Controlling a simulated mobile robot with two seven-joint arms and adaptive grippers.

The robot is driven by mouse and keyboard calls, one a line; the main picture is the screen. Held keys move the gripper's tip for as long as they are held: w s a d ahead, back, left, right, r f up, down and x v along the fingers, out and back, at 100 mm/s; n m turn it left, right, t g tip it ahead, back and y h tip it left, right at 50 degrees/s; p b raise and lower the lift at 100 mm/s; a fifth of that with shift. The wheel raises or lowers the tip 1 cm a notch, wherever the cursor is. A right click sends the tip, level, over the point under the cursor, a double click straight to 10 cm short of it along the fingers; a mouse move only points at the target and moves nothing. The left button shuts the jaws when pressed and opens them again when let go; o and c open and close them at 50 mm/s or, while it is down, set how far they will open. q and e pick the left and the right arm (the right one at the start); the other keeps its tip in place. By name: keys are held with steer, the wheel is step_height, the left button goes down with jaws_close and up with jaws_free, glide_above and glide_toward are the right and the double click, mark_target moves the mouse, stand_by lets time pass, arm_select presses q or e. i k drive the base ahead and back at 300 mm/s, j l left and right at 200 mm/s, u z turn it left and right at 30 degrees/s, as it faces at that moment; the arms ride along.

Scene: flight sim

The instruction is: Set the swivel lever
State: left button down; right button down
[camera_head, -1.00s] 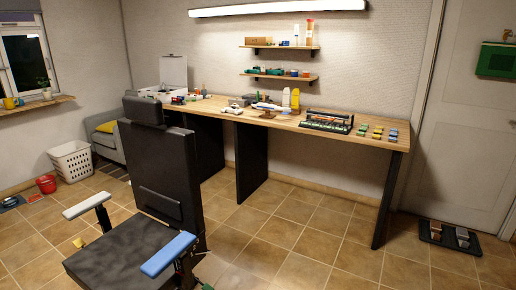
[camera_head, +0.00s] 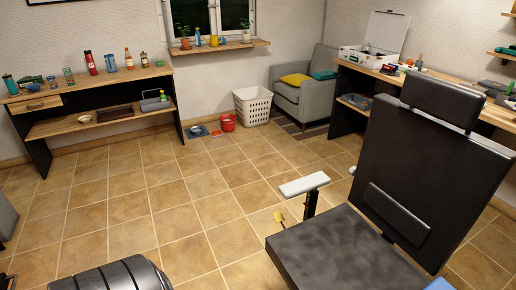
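A black chair (camera_head: 407,160) with a high back, headrest and dark seat stands at the right. Neither of my grippers can be made out in this view.
Open tiled floor (camera_head: 170,215) lies left of the chair. A workbench (camera_head: 345,68) stands behind it at the right. A grey armchair (camera_head: 308,90), white basket (camera_head: 253,106) and red bucket (camera_head: 228,123) are at the back. A wooden side table (camera_head: 90,80) stands at the left.

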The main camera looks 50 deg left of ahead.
mark_target(277, 215)
steer(key=j, duration=0.8)
steer(key=i+j, duration=0.15)
steer(key=j, duration=1.4)
steer(key=i+j, duration=0.15)
steer(key=j, duration=0.65)
